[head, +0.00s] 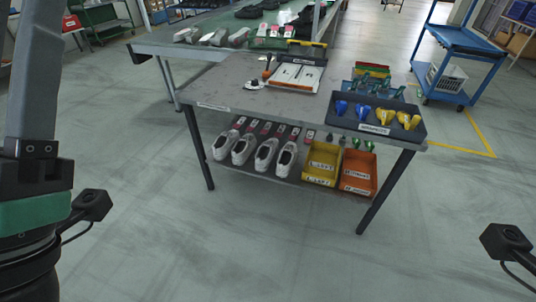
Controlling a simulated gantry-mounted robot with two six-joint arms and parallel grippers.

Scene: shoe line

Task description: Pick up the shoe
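Several white-and-grey shoes stand in a row on the lower shelf of the grey work table (212,94), toes facing me. One is the leftmost shoe (224,146), and the rightmost shoe (286,159) is beside the yellow bin. More grey shoes (213,38) lie at the near end of the conveyor behind the table. My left arm stands at the left edge of the head view, well apart from the shoes, and its fingers do not show. My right gripper is not visible either.
A yellow bin (321,164) and an orange bin (358,173) share the lower shelf. A dark tray (378,117) with blue and yellow pieces and a white board (295,77) are on the tabletop. A blue cart (458,41) stands at right. The floor in front is clear.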

